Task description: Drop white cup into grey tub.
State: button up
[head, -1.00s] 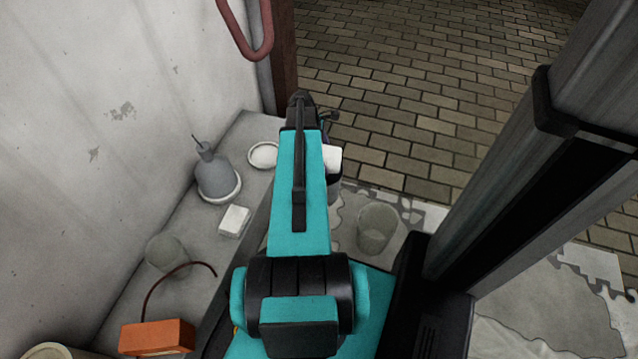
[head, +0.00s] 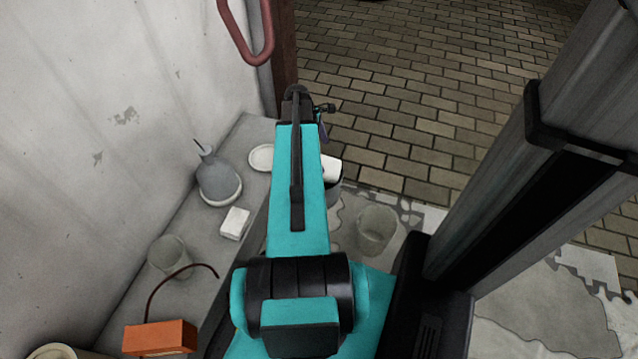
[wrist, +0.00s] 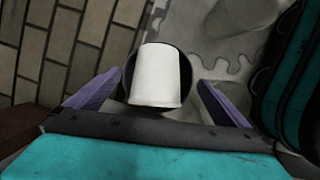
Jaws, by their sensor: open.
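The white cup (wrist: 158,76) lies in the mouth of a dark round tub, which I take for the grey tub (wrist: 130,97). The cup covers most of the opening; its depth inside is hard to tell. In the head view the white cup (head: 332,170) and the tub (head: 335,192) show just right of my arm, partly hidden by it. My gripper (wrist: 160,82) is open, with its purple fingers apart on either side of the cup and tub, and no visible contact with the cup. In the head view my arm hides most of the gripper.
A grey ledge along the wall holds a grey bottle (head: 217,180), a white dish (head: 262,157), a white block (head: 235,223), a pale cup (head: 168,257) and an orange box (head: 160,337). A translucent bucket (head: 377,230) stands on the floor. Brick paving beyond is clear.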

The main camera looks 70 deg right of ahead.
jog(key=p+v, duration=0.3)
jog(key=v, duration=0.6)
jog(key=shift+r, duration=0.2)
jog(key=shift+w, duration=0.1)
dwell(0.4)
jog(key=w+a+f+p, duration=0.1)
jog(key=w+a+p, duration=0.4)
jog(key=a, duration=0.5)
jog(key=w+a+f+m+y+p, duration=0.1)
jog(key=w+a+p, duration=0.35)
jog(key=a, duration=0.45)
jog(key=w+a+p, duration=0.4)
jog(key=w+a, duration=0.1)
jog(key=a, duration=0.5)
jog(key=s+a+r+p, duration=0.1)
jog(key=s+a+p, duration=0.2)
jog(key=a, duration=0.6)
jog(key=s+a+r+m+g+p, duration=0.1)
jog(key=s+a+p, duration=0.3)
jog(key=a, duration=0.5)
jog(key=s+a+r+m+g+p, duration=0.1)
jog(key=s+a+p, duration=0.2)
jog(key=a+p, duration=0.3)
jog(key=a, duration=0.3)
jog(key=shift+s, duration=0.4)
